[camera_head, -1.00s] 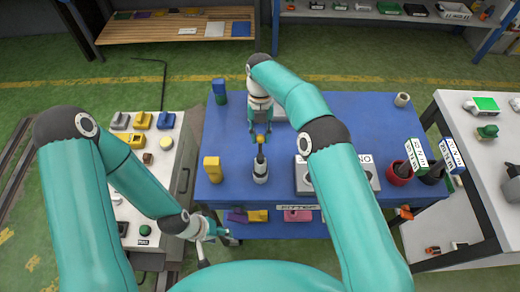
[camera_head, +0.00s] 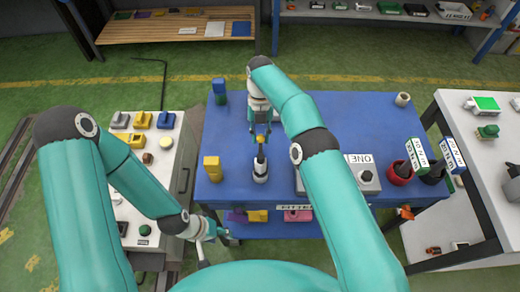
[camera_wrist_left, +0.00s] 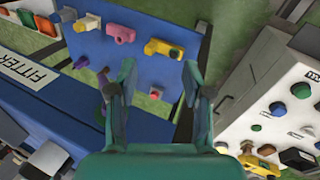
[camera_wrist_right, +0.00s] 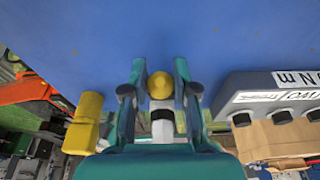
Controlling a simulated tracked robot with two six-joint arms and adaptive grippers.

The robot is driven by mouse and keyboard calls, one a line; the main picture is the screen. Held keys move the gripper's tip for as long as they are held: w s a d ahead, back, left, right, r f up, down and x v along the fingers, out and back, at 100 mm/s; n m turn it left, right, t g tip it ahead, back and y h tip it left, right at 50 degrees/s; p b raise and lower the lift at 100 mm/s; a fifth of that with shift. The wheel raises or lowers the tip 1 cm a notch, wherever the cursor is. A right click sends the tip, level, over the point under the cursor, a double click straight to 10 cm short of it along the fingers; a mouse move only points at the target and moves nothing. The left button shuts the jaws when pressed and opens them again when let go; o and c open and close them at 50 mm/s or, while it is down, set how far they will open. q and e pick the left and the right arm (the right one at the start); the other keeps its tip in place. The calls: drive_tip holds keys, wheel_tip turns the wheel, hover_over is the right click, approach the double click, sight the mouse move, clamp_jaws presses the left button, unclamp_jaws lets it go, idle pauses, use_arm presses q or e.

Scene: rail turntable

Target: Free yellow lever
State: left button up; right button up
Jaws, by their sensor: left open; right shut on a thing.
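A yellow lever-like part (camera_head: 143,120) stands on the white console (camera_head: 118,180) at left, between a grey and a blue one. A yellow block (camera_head: 136,140) is just in front of it. My left gripper (camera_head: 222,234) is open and empty, low between console and blue table; its spread fingers show in the left wrist view (camera_wrist_left: 158,88). My right gripper (camera_head: 260,132) is shut on a yellow-topped tool (camera_wrist_right: 160,86) over the blue table. Below it, a black-and-white piece (camera_head: 261,172) stands upright on the table; I cannot tell whether the two are joined.
A yellow block (camera_head: 212,170) stands left of the right gripper on the blue table (camera_head: 350,112). A grey labelled box (camera_head: 368,184) is to its right, partly behind my arm. A red pot (camera_head: 400,173) is at the right edge. A lower shelf holds coloured parts (camera_wrist_left: 165,48).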

drive_tip(key=shift+f, duration=0.15)
drive_tip(key=shift+w+f+b, duration=0.25)
drive_tip(key=shift+f+b, duration=0.3)
drive_tip(key=shift+f, duration=0.2)
drive_tip(key=o, duration=0.8)
drive_tip(key=shift+r, duration=0.1)
